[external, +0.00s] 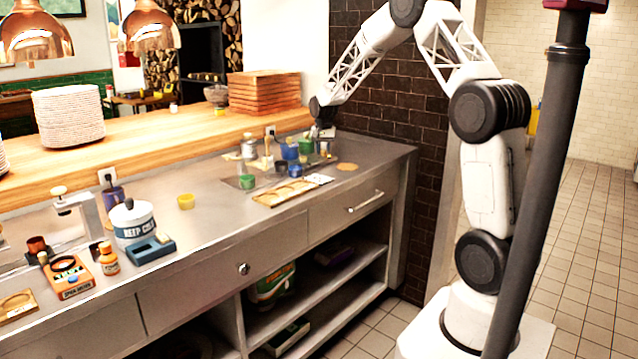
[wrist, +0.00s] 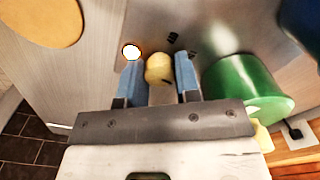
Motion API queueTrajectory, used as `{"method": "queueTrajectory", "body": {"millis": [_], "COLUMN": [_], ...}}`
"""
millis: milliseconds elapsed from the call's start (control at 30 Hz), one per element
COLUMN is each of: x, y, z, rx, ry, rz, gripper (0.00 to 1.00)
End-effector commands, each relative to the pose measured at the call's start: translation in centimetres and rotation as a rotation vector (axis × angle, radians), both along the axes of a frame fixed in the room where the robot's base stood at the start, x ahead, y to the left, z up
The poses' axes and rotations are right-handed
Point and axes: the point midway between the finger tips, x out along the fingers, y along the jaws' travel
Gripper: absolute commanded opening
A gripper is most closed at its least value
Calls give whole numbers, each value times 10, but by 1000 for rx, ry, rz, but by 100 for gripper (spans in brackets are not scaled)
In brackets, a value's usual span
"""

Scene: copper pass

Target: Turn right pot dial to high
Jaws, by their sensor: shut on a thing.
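In the wrist view, my gripper (wrist: 158,64) has its two blue fingers on either side of a small rounded yellow knob (wrist: 159,69), and it is shut on this knob. The knob sits over a grey metal surface, with small dark marks and a bright white round spot near it. Whether it is the right pot's dial, and its setting, I cannot tell. A green cylindrical pot (wrist: 245,88) lies just right of the fingers. In the external view, my gripper (external: 324,132) is low at the counter's far right end, where the knob is too small to make out.
A blue pot (external: 290,151) and other small containers crowd the counter left of my gripper. A dark brick wall (external: 385,95) stands close behind it. A tan round disc (external: 347,167) lies on the counter in front. The wrist view shows a dark blue object (wrist: 302,25) at right.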

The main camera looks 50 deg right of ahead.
Motion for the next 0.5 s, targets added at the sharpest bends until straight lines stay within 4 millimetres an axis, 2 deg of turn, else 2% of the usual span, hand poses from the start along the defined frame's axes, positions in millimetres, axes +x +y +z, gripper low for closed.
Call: {"method": "queueTrajectory", "body": {"millis": [200,500], "x": [-1,0], "y": [0,0], "z": [0,1], "rx": [0,1], "ry": [1,1], "rz": [-160,-274], "gripper": [7,7]}}
